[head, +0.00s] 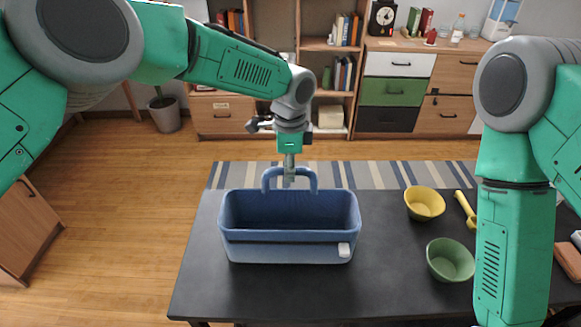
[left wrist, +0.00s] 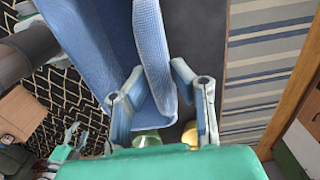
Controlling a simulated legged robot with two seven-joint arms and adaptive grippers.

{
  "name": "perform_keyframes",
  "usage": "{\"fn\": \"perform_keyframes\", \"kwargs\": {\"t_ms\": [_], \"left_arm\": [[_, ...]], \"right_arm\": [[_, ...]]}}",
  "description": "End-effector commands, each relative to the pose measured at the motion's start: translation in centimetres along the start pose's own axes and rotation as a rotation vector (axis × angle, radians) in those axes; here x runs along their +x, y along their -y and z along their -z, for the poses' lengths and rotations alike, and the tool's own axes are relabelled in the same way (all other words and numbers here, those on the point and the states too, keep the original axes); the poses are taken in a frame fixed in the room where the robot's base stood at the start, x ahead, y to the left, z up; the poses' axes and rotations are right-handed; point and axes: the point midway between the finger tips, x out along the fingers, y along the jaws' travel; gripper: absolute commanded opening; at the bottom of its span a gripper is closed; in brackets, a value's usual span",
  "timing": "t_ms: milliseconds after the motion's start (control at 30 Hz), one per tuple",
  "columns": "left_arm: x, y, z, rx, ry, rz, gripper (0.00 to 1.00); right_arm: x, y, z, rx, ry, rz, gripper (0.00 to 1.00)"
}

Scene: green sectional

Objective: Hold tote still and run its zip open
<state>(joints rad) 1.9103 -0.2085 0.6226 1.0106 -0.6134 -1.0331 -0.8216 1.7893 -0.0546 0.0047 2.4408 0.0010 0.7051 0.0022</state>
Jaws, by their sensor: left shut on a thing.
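The blue tote (head: 290,252) stands on the dark table with its open top facing up and its arched handle (head: 268,176) at the far side. A small white tab (head: 344,249), seemingly the zip pull, sits at the right end of its front face. My left gripper (head: 289,180) comes from above and is shut on the tote's handle. In the left wrist view, the blue handle (left wrist: 152,45) runs between the fingers of my left gripper (left wrist: 157,75). My right arm hangs down at the right of the head view, with its gripper out of frame.
A yellow bowl (head: 424,203), a green bowl (head: 450,260) and a yellow scoop-like tool (head: 466,210) are right of the tote. The dark table (head: 385,290) is bare around the tote's front and left. A striped rug (head: 385,174) lies beyond it.

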Motion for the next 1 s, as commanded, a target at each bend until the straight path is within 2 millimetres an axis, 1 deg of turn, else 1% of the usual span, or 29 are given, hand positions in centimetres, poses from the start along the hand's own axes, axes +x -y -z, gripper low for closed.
{"fn": "perform_keyframes", "kwargs": {"t_ms": [533, 1000], "left_arm": [[1.7, 0.0, 0.0, 0.000, 0.000, 0.001, 0.00], [1.6, 0.0, 0.0, 0.000, 0.000, 0.001, 0.00]], "right_arm": [[0.8, 0.0, 0.0, 0.000, 0.000, 0.000, 0.40], [0.7, 0.0, 0.0, 0.000, 0.000, 0.000, 0.40]]}}
